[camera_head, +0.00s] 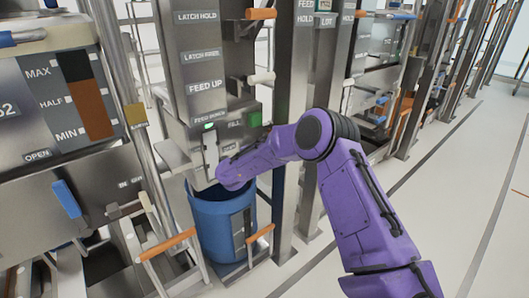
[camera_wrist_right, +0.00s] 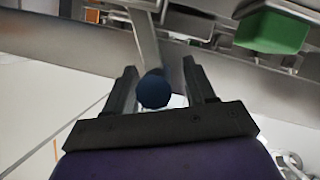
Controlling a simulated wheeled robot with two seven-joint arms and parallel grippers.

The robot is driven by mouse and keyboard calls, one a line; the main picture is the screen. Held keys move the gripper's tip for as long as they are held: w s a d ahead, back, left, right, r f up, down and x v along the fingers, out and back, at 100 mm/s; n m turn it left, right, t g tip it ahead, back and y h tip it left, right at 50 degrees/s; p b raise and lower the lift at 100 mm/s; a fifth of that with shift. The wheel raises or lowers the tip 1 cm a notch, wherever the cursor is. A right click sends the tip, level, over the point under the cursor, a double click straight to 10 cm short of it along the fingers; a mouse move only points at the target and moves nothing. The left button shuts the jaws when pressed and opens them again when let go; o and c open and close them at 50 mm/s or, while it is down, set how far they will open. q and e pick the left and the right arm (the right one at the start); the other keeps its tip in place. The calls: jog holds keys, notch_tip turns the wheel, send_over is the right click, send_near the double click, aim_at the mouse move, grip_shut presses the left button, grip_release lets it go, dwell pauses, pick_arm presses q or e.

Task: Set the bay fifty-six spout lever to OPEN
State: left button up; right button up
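My right arm (camera_head: 285,145) reaches in from the right to the front of the middle bay, above a blue bin (camera_head: 222,228). Its gripper is hidden behind my wrist in the head view. In the right wrist view my right gripper (camera_wrist_right: 160,68) has its two dark fingers apart. A dark blue round knob (camera_wrist_right: 153,91) shows between them, with a gap on its right; I cannot tell whether it touches a finger. It may be a lever's end. No bay number fifty-six is readable. My left gripper is not in view.
The left bay carries an OPEN label (camera_head: 37,155) and a blue handle (camera_head: 66,199). Orange-topped rails (camera_head: 167,244) flank the bin. The floor (camera_head: 470,190) at right is clear.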

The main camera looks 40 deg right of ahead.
jog(key=p+v, duration=0.1)
jog(key=v, duration=0.9)
jog(key=shift+a, duration=0.3)
jog(key=shift+s, duration=0.1)
